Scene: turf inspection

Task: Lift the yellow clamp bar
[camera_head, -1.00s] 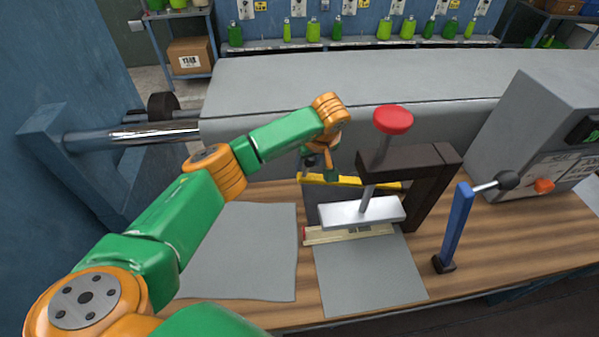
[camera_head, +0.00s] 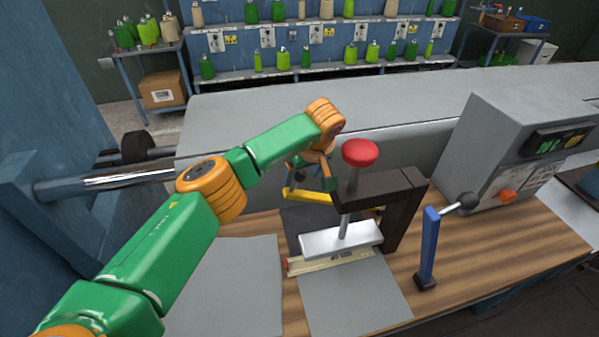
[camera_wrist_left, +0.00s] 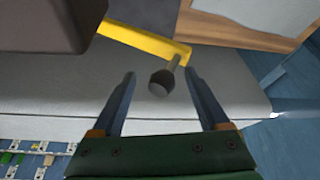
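The yellow clamp bar (camera_head: 308,196) lies behind the press, its right part hidden behind the press frame. In the left wrist view the bar (camera_wrist_left: 143,38) has a short bent end, with a dark round knob (camera_wrist_left: 160,82) on a stem near it. My left gripper (camera_head: 300,170) is over the bar's left part, partly hidden by its wrist. In the wrist view its fingers (camera_wrist_left: 162,78) stand apart, one on each side of the knob, with gaps between. The bar's left end looks slightly above the dark plate under it. My right gripper is not in view.
The press with a red knob (camera_head: 360,153) and dark frame (camera_head: 405,210) stands close to the right of my gripper. A blue lever post (camera_head: 429,245) and a grey control box (camera_head: 510,150) are further right. Grey sheets (camera_head: 235,285) lie on the wooden bench.

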